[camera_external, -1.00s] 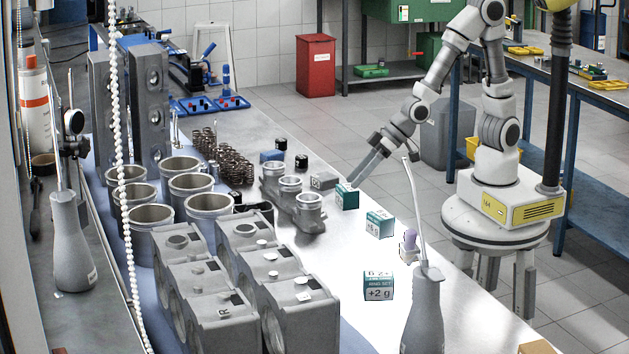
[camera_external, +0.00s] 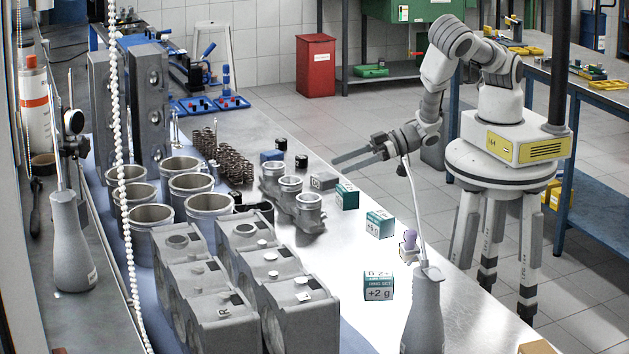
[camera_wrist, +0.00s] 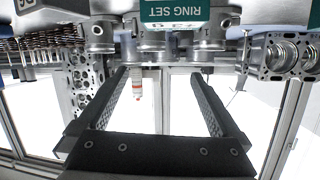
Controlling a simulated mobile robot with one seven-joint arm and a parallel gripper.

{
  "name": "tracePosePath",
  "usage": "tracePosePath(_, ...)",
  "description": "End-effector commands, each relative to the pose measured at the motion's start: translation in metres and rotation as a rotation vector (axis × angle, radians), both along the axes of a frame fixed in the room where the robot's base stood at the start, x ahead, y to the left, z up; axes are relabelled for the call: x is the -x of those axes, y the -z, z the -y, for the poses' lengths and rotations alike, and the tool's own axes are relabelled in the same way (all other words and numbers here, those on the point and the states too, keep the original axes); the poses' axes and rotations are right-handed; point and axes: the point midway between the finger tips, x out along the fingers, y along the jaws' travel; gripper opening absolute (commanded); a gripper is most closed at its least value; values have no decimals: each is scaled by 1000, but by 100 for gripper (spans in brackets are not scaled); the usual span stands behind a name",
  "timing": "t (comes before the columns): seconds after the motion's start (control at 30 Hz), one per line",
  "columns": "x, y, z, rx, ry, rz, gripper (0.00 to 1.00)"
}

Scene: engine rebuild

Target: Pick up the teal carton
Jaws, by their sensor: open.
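A teal carton reading "RING SET" (camera_wrist: 175,12) appears upside down at the top edge, partly cut off, beyond the fingertips.
Metal bench (camera_external: 345,255) holds a grey casting (camera_external: 292,208) left of the far carton, a small grey block (camera_external: 323,181) beside it, and a purple-topped item (camera_external: 409,243). A grey bottle with a long spout (camera_external: 424,310) stands near the front.

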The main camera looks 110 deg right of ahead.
Motion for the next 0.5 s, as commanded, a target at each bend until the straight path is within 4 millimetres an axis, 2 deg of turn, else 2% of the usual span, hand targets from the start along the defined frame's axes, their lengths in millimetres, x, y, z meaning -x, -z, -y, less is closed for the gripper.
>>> tracePosePath(0.1, 29, 20, -13, 43, -47, -49, 100)
tracePosePath(0.23, 52, 37, -19, 76, -71, -89, 100)
tracePosePath(0.37, 63, 44, -21, 90, -80, -108, 100)
tracePosePath(0.5, 60, 50, -21, 92, -82, -109, 100)
